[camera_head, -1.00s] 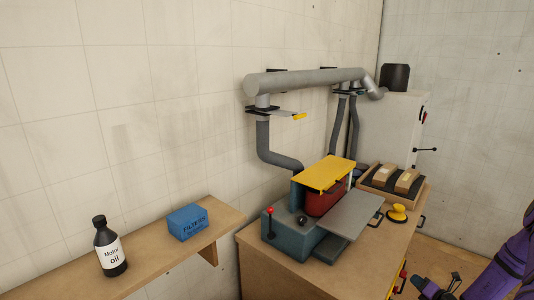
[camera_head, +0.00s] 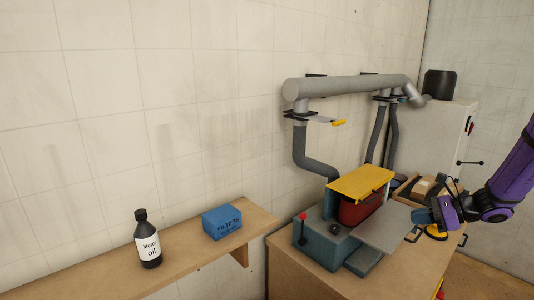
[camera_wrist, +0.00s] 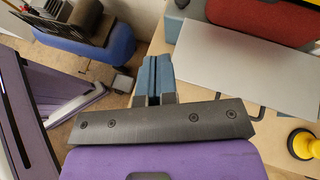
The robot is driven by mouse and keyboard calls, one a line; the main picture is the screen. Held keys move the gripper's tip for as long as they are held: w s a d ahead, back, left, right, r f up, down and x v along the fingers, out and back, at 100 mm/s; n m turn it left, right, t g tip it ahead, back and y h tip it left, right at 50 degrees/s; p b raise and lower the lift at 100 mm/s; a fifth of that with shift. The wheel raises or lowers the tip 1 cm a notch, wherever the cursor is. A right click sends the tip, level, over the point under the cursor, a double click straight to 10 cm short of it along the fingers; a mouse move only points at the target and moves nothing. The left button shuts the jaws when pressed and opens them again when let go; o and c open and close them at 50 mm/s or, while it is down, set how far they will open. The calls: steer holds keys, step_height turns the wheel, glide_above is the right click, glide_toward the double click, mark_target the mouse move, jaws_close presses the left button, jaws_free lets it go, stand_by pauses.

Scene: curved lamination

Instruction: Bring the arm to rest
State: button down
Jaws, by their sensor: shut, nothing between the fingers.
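My gripper (camera_head: 424,216) is at the end of my purple arm, at the right of the head view. It is just above the right part of the machine bench, beside the machine's grey plate. In the wrist view my gripper (camera_wrist: 153,78) shows its two blue-grey fingers side by side, closed together with nothing between them. My forearm comes in from the right edge of the head view.
The machine (camera_head: 322,237) with a yellow cover (camera_head: 360,183) and grey plate (camera_head: 383,232) stands on the bench. A yellow knob (camera_wrist: 305,145) is near my gripper. A shelf (camera_head: 105,275) holds an oil bottle (camera_head: 148,240) and a blue filter box (camera_head: 222,222).

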steer(key=s+a+r+n+g+h, duration=0.4)
steer(key=s+a+r+n+h, duration=0.1)
steer(key=s+a+r+n, duration=0.95)
steer(key=s+r+n+t+h, duration=0.1)
steer(key=s+r+n+h, duration=0.2)
steer(key=s, duration=0.5)
steer(key=s+r+n+t+h, duration=0.2)
steer(key=s+r+n, duration=0.3)
steer(key=s, duration=0.4)
steer(key=shift+d+r+h, duration=0.2)
steer(key=shift+d+h, duration=0.2)
steer(key=shift+h, duration=0.1)
